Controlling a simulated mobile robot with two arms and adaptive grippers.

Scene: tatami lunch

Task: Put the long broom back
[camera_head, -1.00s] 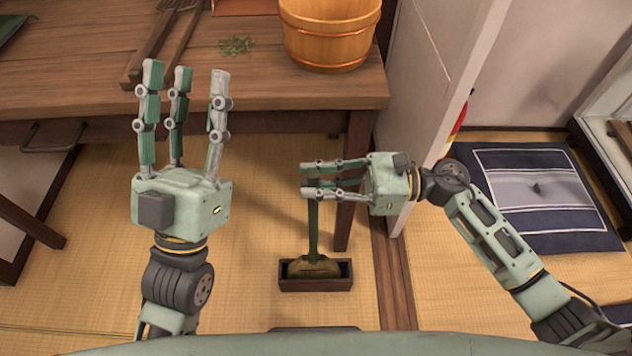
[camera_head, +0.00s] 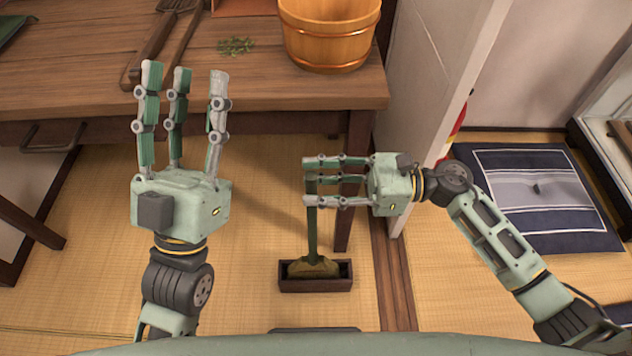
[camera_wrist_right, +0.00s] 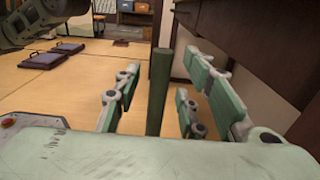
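The long broom (camera_head: 312,236) stands upright with its green handle up and its brush head in a small dark wooden box (camera_head: 316,284) on the tatami floor. My right gripper (camera_head: 308,181) is at the top of the handle with its fingers spread apart. In the right wrist view the broom handle (camera_wrist_right: 157,92) stands between the open fingers, and no finger visibly presses on it. My left gripper (camera_head: 180,78) is open and empty, fingers pointing up the picture, in front of the wooden table.
The wooden table (camera_head: 260,105) carries a wooden bucket (camera_head: 330,35), green herbs (camera_head: 236,46) and long utensils (camera_head: 165,45). A table leg (camera_head: 354,180) stands right behind the broom. A white panel (camera_head: 425,100) is at the right, beyond it a blue mat (camera_head: 535,195).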

